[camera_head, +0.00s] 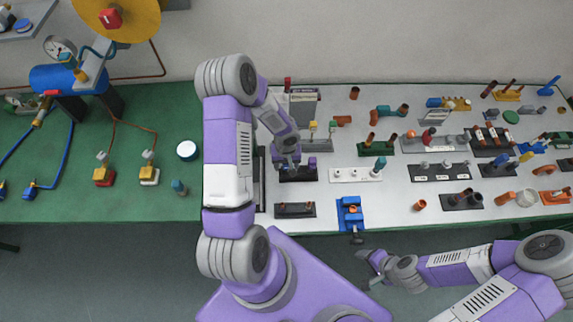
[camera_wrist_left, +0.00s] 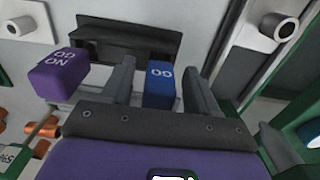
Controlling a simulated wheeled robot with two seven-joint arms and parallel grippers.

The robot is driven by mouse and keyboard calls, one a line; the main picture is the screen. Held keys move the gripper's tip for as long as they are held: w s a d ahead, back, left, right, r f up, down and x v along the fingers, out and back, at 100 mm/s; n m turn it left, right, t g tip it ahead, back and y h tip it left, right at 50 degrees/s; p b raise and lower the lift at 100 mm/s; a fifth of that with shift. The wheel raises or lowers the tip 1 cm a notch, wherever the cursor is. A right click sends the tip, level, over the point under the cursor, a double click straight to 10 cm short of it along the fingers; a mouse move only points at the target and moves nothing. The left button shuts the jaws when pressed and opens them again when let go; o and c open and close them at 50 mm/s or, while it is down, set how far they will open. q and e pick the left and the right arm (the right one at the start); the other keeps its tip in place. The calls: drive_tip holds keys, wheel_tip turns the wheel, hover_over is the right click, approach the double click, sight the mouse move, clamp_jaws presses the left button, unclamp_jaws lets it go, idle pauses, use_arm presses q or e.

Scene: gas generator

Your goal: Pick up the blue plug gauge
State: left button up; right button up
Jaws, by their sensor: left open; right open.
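The blue plug gauge, marked GO (camera_wrist_left: 160,86), shows in the left wrist view between the two fingers of my left gripper (camera_wrist_left: 162,88). The fingers stand apart on either side of it; I cannot tell whether they touch it. A purple plug marked NO GO (camera_wrist_left: 58,73) is to the left, outside the fingers. In the head view my left gripper (camera_head: 289,163) is over the dark gauge stand (camera_head: 300,175), with the purple plug (camera_head: 312,161) beside it. The blue gauge is hidden there by the gripper. My right gripper (camera_head: 370,265) is open and empty, off the table's front edge.
The white table (camera_head: 390,213) holds a white block (camera_head: 350,175) right of the stand, a dark block (camera_head: 295,210) in front and a blue vise-like fixture (camera_head: 350,214). Many fittings crowd the right side. A green table (camera_head: 60,205) with a blue tank (camera_head: 65,78) is at left.

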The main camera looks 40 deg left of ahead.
use_arm(q)
drive_tip(key=shift+f, duration=0.15)
drive_tip(key=c, duration=0.9)
